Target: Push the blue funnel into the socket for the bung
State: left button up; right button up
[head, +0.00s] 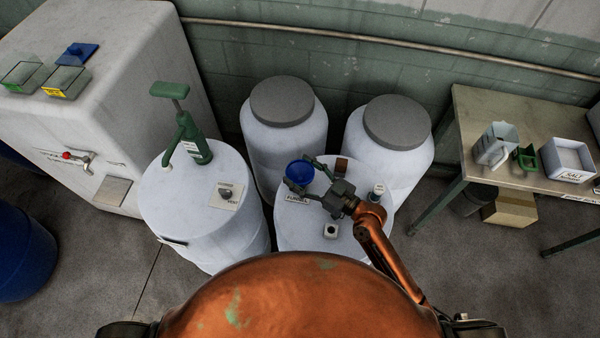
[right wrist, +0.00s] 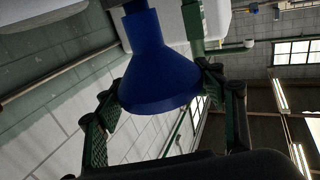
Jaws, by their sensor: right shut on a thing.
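The blue funnel (head: 299,173) is at the left side of the middle white drum's top, by a label reading FUNNEL. My right gripper (head: 304,176) is shut on it. In the right wrist view, the funnel (right wrist: 158,70) sits between the two fingers, its wide end nearer the camera and its narrow spout pointing away. I cannot tell whether the spout touches anything. A small white square socket (head: 331,231) with a dark round opening sits on the same drum top, nearer me and right of the funnel. It looks empty. My left gripper is not in view.
A drum with a green pump (head: 192,145) stands left. Two grey-lidded drums (head: 282,102) stand behind. A table (head: 470,110) is at the right.

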notch_tip(320, 180, up, 3)
jog(key=shift+s+f+p, duration=0.1)
jog(key=shift+s+p, duration=0.05)
jog(key=shift+p, duration=0.15)
jog(key=s+r, duration=0.2)
jog(key=s+r+p, duration=0.1)
jog(key=s+r, duration=0.1)
jog(key=r, duration=0.1)
jog(key=shift+s+d, duration=0.1)
jog(key=shift+s, duration=0.05)
jog(key=s+r+p, duration=0.4)
jog(key=s, duration=0.5)
jog(key=shift+s+d+r, duration=0.2)
jog(key=shift+d, duration=0.1)
jog(key=shift+p, duration=0.3)
jog(key=shift+d, duration=0.1)
